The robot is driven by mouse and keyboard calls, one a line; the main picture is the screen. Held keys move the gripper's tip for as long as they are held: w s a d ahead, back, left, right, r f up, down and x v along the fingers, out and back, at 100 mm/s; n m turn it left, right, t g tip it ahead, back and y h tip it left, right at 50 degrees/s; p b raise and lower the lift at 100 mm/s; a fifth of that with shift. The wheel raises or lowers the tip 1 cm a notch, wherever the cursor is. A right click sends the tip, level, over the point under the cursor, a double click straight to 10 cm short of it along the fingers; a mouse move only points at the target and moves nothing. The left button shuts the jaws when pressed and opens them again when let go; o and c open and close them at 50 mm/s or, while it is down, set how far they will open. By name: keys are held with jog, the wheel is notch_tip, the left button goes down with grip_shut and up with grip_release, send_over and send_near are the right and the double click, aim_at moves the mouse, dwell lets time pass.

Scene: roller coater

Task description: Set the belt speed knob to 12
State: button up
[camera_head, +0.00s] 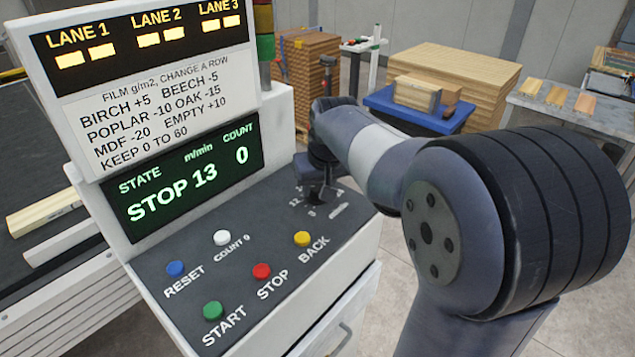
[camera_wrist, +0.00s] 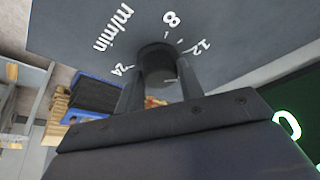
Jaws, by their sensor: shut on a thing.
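The belt speed knob (camera_wrist: 157,62) is a dark round knob on the grey panel in the wrist view. White marks 8, 12 and 24 and the word m/min stand around it. My gripper (camera_wrist: 160,88) is shut on the knob, with one finger on each side. The display (camera_head: 183,190) reads STOP, 13 m/min and count 0. The knob's pointer cannot be made out clearly.
On the panel (camera_head: 255,325) are a blue RESET button (camera_head: 175,268), white COUNT 0 button (camera_head: 221,237), green START button (camera_head: 212,310), red STOP button (camera_head: 261,271) and yellow BACK button (camera_head: 302,238). A blue table (camera_head: 410,120) with wood stands behind my arm.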

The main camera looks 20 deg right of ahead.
jog(key=shift+d+n+y, duration=0.1)
jog(key=shift+n+y, duration=0.4)
jog(key=shift+n, duration=0.8)
jog(key=o, duration=1)
jog(key=v, duration=1)
jog(key=shift+r, duration=0.45)
jog(key=shift+f, duration=0.1)
